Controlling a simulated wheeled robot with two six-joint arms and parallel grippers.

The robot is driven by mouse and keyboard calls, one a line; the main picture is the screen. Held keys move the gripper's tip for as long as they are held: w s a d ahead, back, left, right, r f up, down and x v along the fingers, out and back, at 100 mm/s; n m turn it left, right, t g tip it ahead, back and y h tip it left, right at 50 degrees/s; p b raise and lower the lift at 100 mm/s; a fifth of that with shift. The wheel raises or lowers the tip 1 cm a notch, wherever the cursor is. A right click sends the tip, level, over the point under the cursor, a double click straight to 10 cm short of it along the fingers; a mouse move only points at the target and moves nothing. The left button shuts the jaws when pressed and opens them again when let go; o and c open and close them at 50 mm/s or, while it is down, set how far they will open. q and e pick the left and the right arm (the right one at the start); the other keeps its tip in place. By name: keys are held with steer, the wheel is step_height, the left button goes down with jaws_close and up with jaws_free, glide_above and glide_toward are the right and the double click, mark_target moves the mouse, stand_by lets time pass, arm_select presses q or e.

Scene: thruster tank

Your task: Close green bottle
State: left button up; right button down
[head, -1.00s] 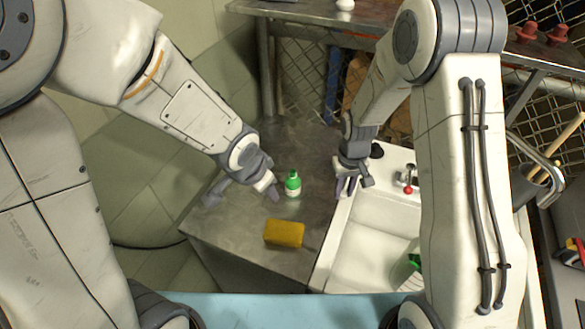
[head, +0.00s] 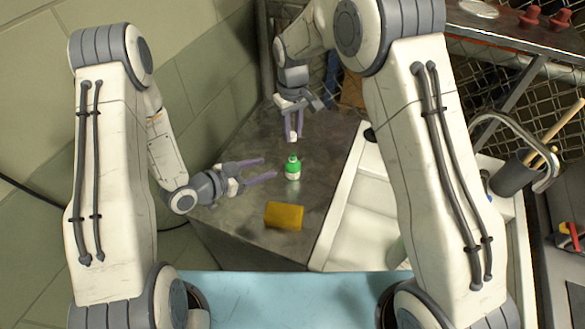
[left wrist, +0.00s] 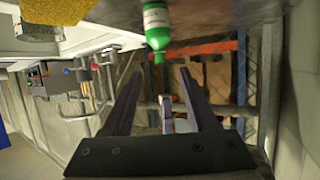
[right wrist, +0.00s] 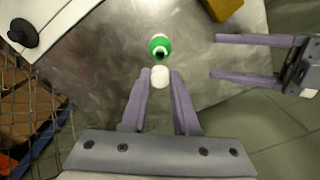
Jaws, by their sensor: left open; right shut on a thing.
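The green bottle (head: 293,168) stands upright on the metal counter, with a white label and an uncapped green neck. In the left wrist view the bottle (left wrist: 156,22) appears upside down, beyond the open fingers.
A yellow sponge (head: 284,215) lies on the counter (head: 240,222) in front of the bottle. A white sink (head: 352,218) is to the right, with a dark stopper (right wrist: 23,33) on its edge. A chain-link fence and shelf stand behind.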

mark_target(291, 161)
stand_by(0.3)
arm_select(q)
steer(key=x, duration=1.2)
steer(key=shift+s, duration=0.1)
jaws_close()
steer(key=shift+f, duration=0.1)
steer(key=shift+s+f, duration=0.1)
steer(key=shift+f, duration=0.05)
stand_by(0.9)
